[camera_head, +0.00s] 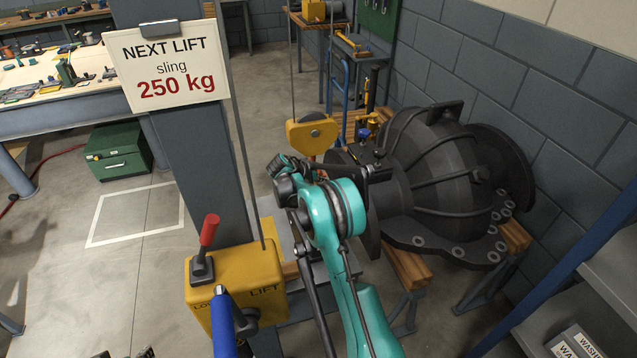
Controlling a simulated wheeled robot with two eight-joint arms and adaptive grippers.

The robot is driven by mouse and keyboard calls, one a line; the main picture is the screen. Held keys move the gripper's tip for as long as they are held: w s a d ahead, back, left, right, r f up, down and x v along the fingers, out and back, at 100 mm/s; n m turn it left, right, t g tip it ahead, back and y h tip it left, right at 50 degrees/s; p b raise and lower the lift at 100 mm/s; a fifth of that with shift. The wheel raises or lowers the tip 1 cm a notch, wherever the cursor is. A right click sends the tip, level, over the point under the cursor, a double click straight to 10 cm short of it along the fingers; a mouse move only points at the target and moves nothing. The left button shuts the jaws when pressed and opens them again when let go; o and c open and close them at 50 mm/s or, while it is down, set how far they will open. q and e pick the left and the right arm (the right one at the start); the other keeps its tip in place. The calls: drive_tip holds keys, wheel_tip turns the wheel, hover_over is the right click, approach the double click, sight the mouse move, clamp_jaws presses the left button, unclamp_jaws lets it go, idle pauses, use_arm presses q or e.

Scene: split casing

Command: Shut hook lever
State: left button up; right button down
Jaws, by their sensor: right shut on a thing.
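A yellow hook block (311,134) hangs on a cable at the middle of the head view. Its lower part and any hook are hidden behind my teal right arm. A yellow control box (238,283), marked LIFT on its front, stands on the grey post. It carries a lever with a red grip (209,230) that stands up, and a blue handle (223,322) in front. Nothing holds either one. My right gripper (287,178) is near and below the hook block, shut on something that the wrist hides.
A large black ribbed casing (440,180) rests on wooden beams (405,266) to the right, close to my arm. A green chest (118,152) stands at left near an empty white-outlined floor square (132,216).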

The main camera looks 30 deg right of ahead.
drive_tip(key=h+b, duration=0.1)
drive_tip(key=h, duration=0.1)
drive_tip(key=shift+d+f+n+h+b, duration=0.15)
drive_tip(key=shift+d+n+h+b, duration=0.1)
drive_tip(key=shift+n+h+b, duration=0.1)
drive_tip(key=shift+s+d+r+n+h+b, duration=0.1)
drive_tip(key=shift+d+r+n+h+b, duration=0.1)
drive_tip(key=shift+h+b, duration=0.4)
drive_tip(key=shift+s+d+r+n+h+b, duration=0.15)
drive_tip(key=shift+h+b, duration=0.25)
drive_tip(key=shift+h, duration=0.35)
drive_tip(key=shift+w, duration=0.1)
drive_tip(key=c, duration=1.6)
unclamp_jaws()
